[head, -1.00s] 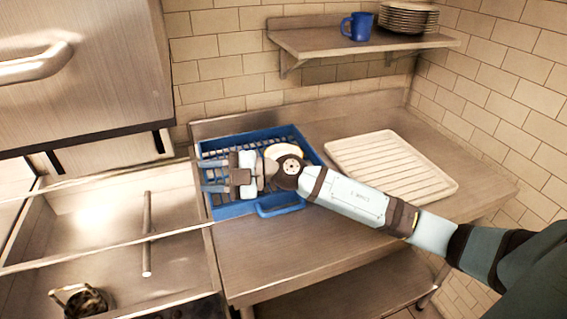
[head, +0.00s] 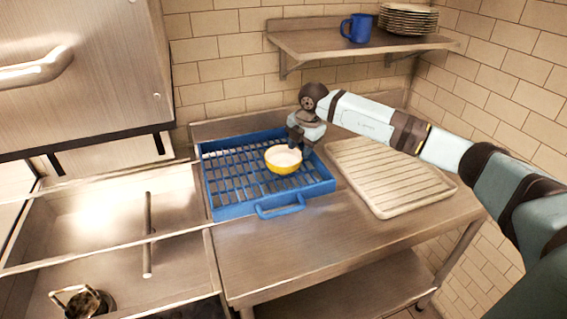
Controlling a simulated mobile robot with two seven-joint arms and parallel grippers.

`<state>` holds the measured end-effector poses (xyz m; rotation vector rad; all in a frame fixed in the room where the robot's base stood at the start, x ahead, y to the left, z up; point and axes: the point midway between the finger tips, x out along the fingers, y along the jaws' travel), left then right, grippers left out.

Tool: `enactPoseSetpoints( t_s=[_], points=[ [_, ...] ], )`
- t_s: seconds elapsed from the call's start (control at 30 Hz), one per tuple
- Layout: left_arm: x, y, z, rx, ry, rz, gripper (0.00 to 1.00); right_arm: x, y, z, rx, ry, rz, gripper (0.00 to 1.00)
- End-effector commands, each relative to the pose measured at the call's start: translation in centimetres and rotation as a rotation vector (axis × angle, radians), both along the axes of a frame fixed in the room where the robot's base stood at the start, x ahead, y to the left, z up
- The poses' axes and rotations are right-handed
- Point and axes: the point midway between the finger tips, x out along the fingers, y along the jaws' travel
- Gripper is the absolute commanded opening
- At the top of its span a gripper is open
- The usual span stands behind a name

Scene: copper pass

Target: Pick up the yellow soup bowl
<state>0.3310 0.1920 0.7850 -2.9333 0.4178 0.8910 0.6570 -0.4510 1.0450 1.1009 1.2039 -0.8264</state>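The yellow soup bowl (head: 284,167) is upright in the blue rack (head: 236,211), right of its middle, with its pale inside showing. My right gripper (head: 299,146) points down at the bowl's back right rim, very close to it. I cannot tell whether the fingers touch the rim or how far apart they are. My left gripper is not in view.
A cream ribbed drainboard (head: 395,180) lies right of the rack on the steel counter (head: 270,245). A shelf (head: 345,40) above holds a blue mug (head: 356,27) and stacked plates (head: 408,18). A basin with a bar (head: 147,235) is at left.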

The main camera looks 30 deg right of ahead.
Motion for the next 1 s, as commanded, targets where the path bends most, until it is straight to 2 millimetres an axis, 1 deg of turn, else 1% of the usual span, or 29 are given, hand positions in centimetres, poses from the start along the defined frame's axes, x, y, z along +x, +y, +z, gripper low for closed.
enactPoseSetpoints(
  t_s=[0.03,0.1,0.27,0.37,0.5,0.6,0.7,0.87,0.9,0.97,1.0],
  points=[
    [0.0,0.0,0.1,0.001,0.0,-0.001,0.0,0.2,0.1,-0.7,0.001,0.001,-0.001,0.38],
    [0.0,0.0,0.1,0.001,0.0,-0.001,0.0,0.3,0.2,-1.4,0.002,0.001,0.0,0.38],
    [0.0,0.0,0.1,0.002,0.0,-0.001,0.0,0.5,0.1,-2.4,0.002,0.001,0.0,0.38],
    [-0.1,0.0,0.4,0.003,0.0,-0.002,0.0,0.7,-0.1,-3.6,0.001,0.002,0.001,0.38],
    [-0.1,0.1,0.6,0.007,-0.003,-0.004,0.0,1.2,-0.3,-5.8,0.003,0.001,0.002,0.38],
    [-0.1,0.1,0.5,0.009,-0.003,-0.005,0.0,1.4,-0.2,-6.8,0.003,0.001,0.002,0.38],
    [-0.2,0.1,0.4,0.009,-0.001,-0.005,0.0,1.5,-0.2,-7.2,0.002,-0.001,0.002,0.38],
    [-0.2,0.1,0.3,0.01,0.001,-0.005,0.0,1.5,-0.2,-7.2,0.002,-0.001,0.002,0.38],
    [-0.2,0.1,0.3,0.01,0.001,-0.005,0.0,1.5,-0.2,-7.2,0.002,-0.001,0.002,0.36],
    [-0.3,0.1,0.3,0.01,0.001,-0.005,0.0,1.5,-0.2,-7.2,0.002,-0.001,0.002,0.22],
    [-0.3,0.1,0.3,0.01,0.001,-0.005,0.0,1.5,-0.2,-7.2,0.002,-0.001,0.002,0.13]
  ],
)
